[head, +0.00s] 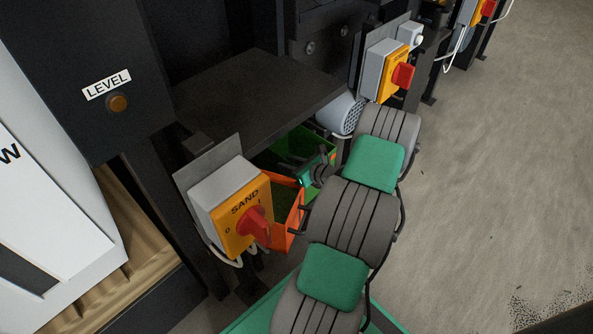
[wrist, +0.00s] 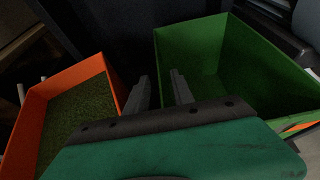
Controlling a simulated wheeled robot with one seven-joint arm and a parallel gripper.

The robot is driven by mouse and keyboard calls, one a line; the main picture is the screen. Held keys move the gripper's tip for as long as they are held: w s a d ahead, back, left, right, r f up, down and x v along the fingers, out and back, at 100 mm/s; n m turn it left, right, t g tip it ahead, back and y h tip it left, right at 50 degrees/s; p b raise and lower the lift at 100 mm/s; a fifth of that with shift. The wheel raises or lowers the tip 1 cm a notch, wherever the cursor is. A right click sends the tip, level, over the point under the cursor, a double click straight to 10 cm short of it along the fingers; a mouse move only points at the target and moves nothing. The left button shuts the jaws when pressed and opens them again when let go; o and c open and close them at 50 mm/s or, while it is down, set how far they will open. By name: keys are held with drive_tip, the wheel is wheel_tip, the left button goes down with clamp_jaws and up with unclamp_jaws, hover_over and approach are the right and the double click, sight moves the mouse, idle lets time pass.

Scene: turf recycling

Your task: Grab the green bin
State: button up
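The green bin (head: 303,143) sits under the dark machine shelf, partly hidden by my arm. In the wrist view the green bin (wrist: 262,65) is at the right, with its open top toward the camera. I see no clear contents in it, but its lower part is hidden by my gripper body. In the head view my gripper is partly hidden behind my arm.
An orange bin (wrist: 35,112) holding green granules stands left of my gripper; it also shows in the head view (head: 289,187). A SAND switch box (head: 242,215) is in front of it. The dark shelf (head: 260,90) overhangs the bins.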

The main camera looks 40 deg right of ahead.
drive_tip(key=shift+w, duration=0.1)
drive_tip(key=shift+c, duration=0.2)
clamp_jaws()
idle(1.1)
